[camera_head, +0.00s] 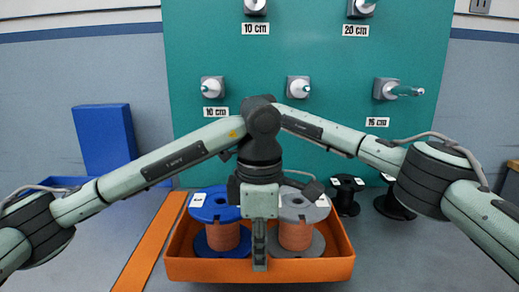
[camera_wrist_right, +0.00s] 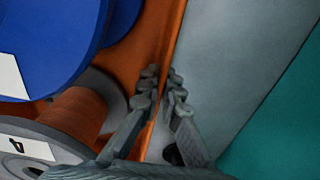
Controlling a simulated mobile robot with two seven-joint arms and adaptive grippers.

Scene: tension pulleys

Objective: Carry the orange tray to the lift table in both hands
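The orange tray (camera_head: 180,270) is low in the middle of the head view, over a grey surface. It holds a blue spool (camera_head: 215,207) and a grey spool (camera_head: 318,212), both wound with orange-brown material. My left gripper (camera_head: 259,262) points down at the tray's near wall, with one finger in front of it. Its other finger is hidden. My right gripper (camera_wrist_right: 162,82) is hidden in the head view. In the right wrist view its fingers stand either side of the thin tray wall (camera_wrist_right: 173,28), close against it. I cannot make out the lift table for certain.
Black spools (camera_head: 346,195) stand behind the tray at right. A teal board (camera_head: 270,55) with pegs and length labels rises behind. A blue panel (camera_head: 105,140) stands at left, and an orange strip (camera_head: 150,245) runs along the left. The grey surface (camera_head: 400,255) at right is clear.

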